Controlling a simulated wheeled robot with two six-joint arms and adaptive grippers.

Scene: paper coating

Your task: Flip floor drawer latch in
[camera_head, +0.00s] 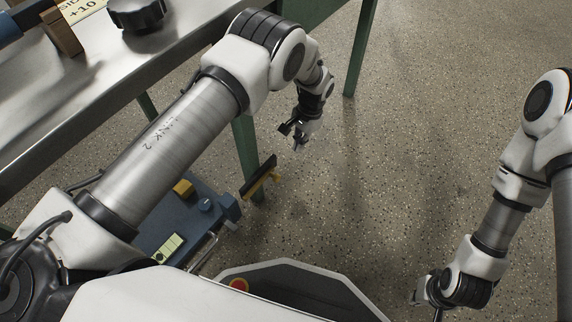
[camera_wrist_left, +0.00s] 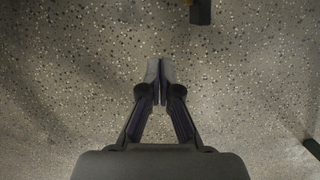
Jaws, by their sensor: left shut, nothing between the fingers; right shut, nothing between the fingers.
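A blue floor unit (camera_head: 172,232) sits low beneath the bench, partly hidden by my left arm. A black bar with a yellow-orange part (camera_head: 259,176) stands at its right end; it may be the latch, but I cannot be sure. What looks like its dark end with a yellow edge shows at the top of the left wrist view (camera_wrist_left: 200,12). My left gripper (camera_head: 298,144) is shut and empty, above the floor, up and right of the bar and apart from it. Its closed fingertips show in the left wrist view (camera_wrist_left: 160,70). My right gripper (camera_head: 437,313) is shut and empty at the bottom right, far from the bar.
A metal bench top (camera_head: 95,75) on green legs (camera_head: 360,50) fills the upper left, with a black knob (camera_head: 136,14) on it. A yellow block (camera_head: 183,188) and a pale label panel (camera_head: 168,248) are on the blue unit. The speckled floor (camera_head: 400,150) is clear between my arms.

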